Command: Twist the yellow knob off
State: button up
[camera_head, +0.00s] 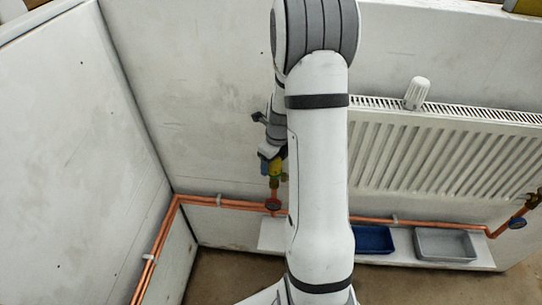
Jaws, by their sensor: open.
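The yellow knob (276,168) shows as a small patch on the brass valve at the lower left of the radiator, close to the wall. My gripper (271,160) is at the knob, coming from above, with its fingertips close around or beside it. The gripper is open. My arm hides the right side of the knob and part of the gripper, so I cannot tell whether the fingers touch it.
A white radiator (440,155) hangs on the wall, with a white knob (417,93) at its top. Copper pipes (235,204) run below. A blue bin (375,240) and a grey bin (445,245) stand on a white shelf (270,236). A side wall (75,130) bounds the left.

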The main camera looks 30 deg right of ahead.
jog(key=c, duration=1.1)
jog(key=shift+f, duration=0.2)
jog(key=shift+s, duration=0.1)
jog(key=shift+f+n+b, duration=0.15)
jog(key=shift+n+b, duration=0.3)
jog(key=shift+n, duration=0.45)
jog(key=n+b, duration=0.1)
jog(key=n, duration=0.2)
jog(key=shift+n, duration=0.4)
jog(key=n, duration=0.3)
jog(key=n+g+b, duration=0.1)
jog(key=n, duration=0.2)
jog(key=shift+s+a+n+y, duration=0.2)
jog(key=shift+n+y, duration=0.1)
jog(key=shift+y, duration=0.1)
